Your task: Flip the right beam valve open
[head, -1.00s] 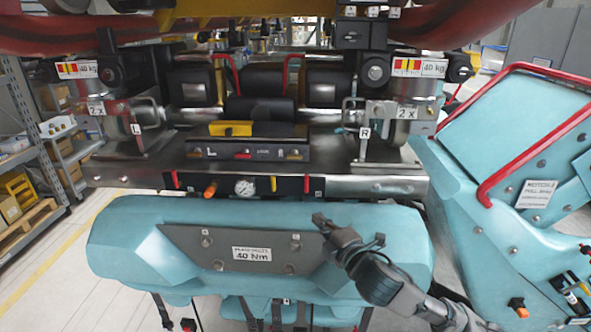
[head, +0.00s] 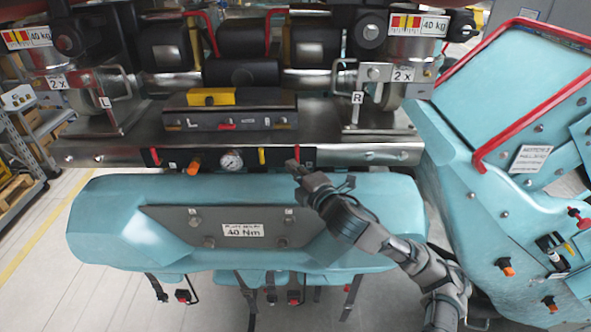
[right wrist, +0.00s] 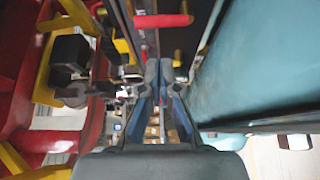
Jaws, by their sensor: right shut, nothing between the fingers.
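The steel beam (head: 110,152) carries a black valve panel with a gauge (head: 231,160). At the panel's right end is a small red lever (head: 307,154), which I take as the right beam valve; it looks upright and is partly hidden by my gripper. My right gripper (head: 293,166) is shut and empty, its tips at the panel just left of and below that lever. I cannot tell whether they touch. In the right wrist view the closed fingers (right wrist: 159,68) point at the panel, with a red handle (right wrist: 160,20) beyond them. My left gripper is not in view.
A yellow lever (head: 262,156), an orange knob (head: 195,165) and another red lever (head: 155,157) sit further left on the panel. The turquoise padded body (head: 110,215) lies just below. A turquoise housing with a red rail (head: 480,135) stands at the right.

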